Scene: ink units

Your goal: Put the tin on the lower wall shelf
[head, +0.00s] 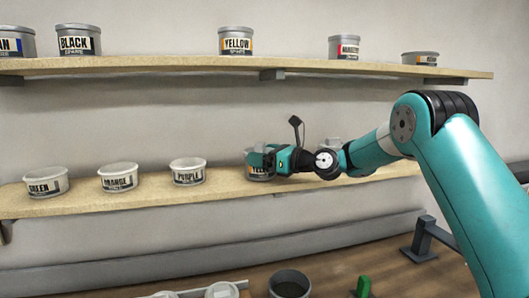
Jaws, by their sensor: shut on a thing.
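A tin (258,174) with a partly hidden yellow label is at the lower wall shelf (120,200), to the right of the purple tin. My gripper (262,160) reaches in from the right and is shut on this tin. The fingers cover part of its upper side. The tin looks upright and level with the shelf's top; I cannot tell whether its base touches the board.
The lower shelf also holds tins marked green (46,183), orange (118,178) and purple (187,173). My arm hides much of its right part. The upper shelf (160,64) holds several tins. A dark round container (290,284) and a green object (363,286) stand below.

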